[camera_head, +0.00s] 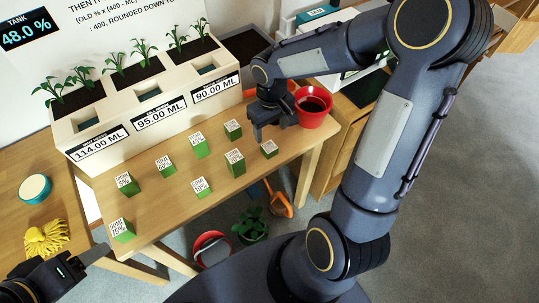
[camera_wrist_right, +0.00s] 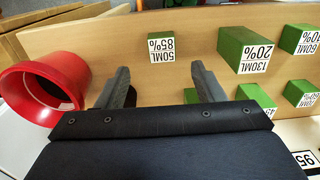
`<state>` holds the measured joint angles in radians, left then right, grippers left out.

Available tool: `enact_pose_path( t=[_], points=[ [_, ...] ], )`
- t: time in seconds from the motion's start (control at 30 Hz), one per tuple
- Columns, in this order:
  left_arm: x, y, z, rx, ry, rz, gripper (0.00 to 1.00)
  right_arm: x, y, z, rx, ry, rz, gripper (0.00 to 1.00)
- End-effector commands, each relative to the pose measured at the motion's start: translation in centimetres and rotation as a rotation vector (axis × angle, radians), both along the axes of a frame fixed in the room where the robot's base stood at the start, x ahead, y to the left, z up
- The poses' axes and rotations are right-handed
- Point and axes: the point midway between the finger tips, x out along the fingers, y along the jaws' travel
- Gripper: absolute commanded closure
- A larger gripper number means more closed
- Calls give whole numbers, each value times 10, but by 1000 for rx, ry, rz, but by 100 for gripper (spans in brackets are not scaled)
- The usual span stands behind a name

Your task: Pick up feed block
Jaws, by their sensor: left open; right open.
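The feed blocks are several small green blocks with white labels on the wooden table. One block (camera_head: 269,149) sits alone near the table's right front edge; in the right wrist view it reads "50ML 85%" (camera_wrist_right: 175,43). A block marked "130ML 20%" (camera_wrist_right: 244,48) lies beside it. Others include a middle block (camera_head: 201,188) and a front-left block (camera_head: 122,231). My right gripper (camera_head: 270,126) is open and empty, just behind the 50ML block. In its wrist view the fingers (camera_wrist_right: 160,78) stand apart, with that block beyond them. My left gripper (camera_head: 88,259) is at the lower left, away from the blocks.
A red pot (camera_head: 312,104) stands right beside my right gripper. A planter with seedlings and ML signs (camera_head: 160,112) runs along the table's back. A teal-rimmed round container (camera_head: 35,188) and a yellow tufted thing (camera_head: 46,237) lie at left. A bucket and plant stand on the floor.

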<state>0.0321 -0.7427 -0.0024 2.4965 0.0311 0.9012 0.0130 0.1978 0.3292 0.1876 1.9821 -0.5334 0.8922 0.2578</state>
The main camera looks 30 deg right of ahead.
Motion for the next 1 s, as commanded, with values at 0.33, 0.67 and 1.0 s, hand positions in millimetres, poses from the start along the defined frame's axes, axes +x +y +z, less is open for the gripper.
enact_pose_path(
  t=[0.33, 0.67, 1.0],
  points=[
    [0, 0, -5, 0, 0, 0, 38, 3, 1, -42, -3, 13, 8, 38],
    [0, 0, -8, 0, 0, 0, 38, 3, 3, -84, -3, 11, 7, 38],
    [0, 0, -8, 0, 0, 0, 38, 3, 3, -86, -3, 10, 7, 49]
  ],
)
